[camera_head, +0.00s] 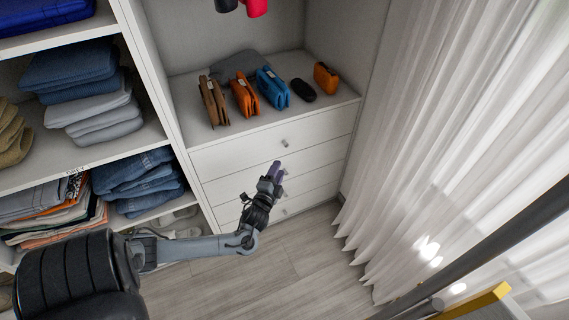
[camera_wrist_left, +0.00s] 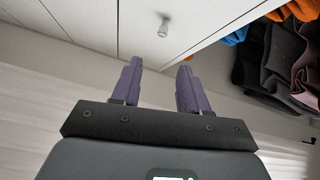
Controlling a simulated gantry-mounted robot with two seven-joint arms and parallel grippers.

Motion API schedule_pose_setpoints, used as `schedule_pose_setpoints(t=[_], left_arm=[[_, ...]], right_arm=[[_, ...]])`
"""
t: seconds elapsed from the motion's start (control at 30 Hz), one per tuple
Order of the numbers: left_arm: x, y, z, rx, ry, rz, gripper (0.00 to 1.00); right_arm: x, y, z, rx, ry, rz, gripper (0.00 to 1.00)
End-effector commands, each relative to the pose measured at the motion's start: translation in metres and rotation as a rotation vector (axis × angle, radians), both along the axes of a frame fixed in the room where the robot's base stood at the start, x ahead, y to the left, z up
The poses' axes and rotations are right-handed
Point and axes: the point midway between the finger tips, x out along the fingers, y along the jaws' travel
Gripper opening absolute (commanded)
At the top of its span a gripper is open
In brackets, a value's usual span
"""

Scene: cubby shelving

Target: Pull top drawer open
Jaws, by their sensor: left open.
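The top drawer (camera_head: 240,153) is a white front directly under the shelf top and looks closed. Its small round metal knob (camera_head: 285,143) is near the middle of the front. My left gripper (camera_head: 277,170) is in front of the drawers, a little below that knob in the head view. In the left wrist view a knob (camera_wrist_left: 164,26), apparently the top drawer's, lies beyond and between the fingertips. The purple fingers (camera_wrist_left: 160,75) are apart with nothing between them. They look clear of the knob. The gripper partly hides the lower drawers. My right gripper is not in view.
Several pouches and purses, including a blue one (camera_head: 272,88), stand on the shelf top above. Folded jeans (camera_head: 137,178) fill cubbies at left. A white curtain (camera_head: 425,130) hangs at right. The wooden floor (camera_head: 285,250) before the drawers is clear.

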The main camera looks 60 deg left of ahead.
Motion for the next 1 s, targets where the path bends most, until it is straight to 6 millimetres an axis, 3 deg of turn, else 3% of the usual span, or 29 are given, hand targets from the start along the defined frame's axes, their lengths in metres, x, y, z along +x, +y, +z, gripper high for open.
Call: schedule_pose_setpoints(t=[0.03,0.33,1.0], left_arm=[[0.0,0.006,-0.012,0.036,-0.007,0.003,0.44],[0.008,0.025,-0.013,0.128,-0.027,0.011,0.44],[0.077,0.081,0.0,0.126,-0.026,0.01,0.44]], right_arm=[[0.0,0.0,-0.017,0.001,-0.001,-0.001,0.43],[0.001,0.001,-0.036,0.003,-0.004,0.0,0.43],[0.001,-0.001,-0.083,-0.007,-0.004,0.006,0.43]])
